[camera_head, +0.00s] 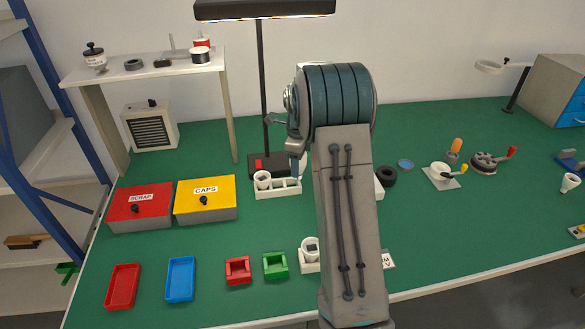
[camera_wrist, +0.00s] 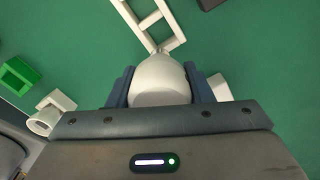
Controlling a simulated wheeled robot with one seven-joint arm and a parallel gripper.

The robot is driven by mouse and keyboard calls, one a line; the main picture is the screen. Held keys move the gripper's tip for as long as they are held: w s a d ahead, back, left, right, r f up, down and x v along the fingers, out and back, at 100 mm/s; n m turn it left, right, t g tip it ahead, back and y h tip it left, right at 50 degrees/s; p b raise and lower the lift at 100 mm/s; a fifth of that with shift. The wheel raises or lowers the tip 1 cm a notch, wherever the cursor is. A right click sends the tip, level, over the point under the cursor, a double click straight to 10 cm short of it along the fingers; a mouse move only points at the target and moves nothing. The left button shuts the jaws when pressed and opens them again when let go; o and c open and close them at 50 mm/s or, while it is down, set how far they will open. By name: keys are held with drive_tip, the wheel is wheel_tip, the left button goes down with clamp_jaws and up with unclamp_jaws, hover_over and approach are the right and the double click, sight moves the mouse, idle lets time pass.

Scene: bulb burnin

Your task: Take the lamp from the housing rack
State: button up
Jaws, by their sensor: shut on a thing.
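My gripper (camera_wrist: 160,88) is shut on a white, rounded lamp (camera_wrist: 160,76), with one blue-grey finger on each side of it in the wrist view. In the head view my gripper (camera_head: 297,164) is over the right end of the white housing rack (camera_head: 278,191), and the lamp cannot be made out. A white cup-like housing (camera_head: 263,179) stands in the rack's left end. In the wrist view the rack (camera_wrist: 151,19) shows open square compartments just beyond the lamp. Whether the lamp's base is clear of the rack is hidden.
Red scrap box (camera_head: 139,206) and yellow caps box (camera_head: 205,199) stand left of the rack. A black lamp post (camera_head: 263,95) rises behind it. Green table between is clear.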

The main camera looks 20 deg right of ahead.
drive_tip(key=s+d+r+p, duration=0.2)
drive_tip(key=s+d+r, duration=0.4)
drive_tip(key=r, duration=0.4)
drive_tip(key=shift+s+d+r+p, duration=0.15)
drive_tip(key=shift+s+d+p, duration=0.2)
drive_tip(key=shift+s, duration=0.1)
idle(0.5)
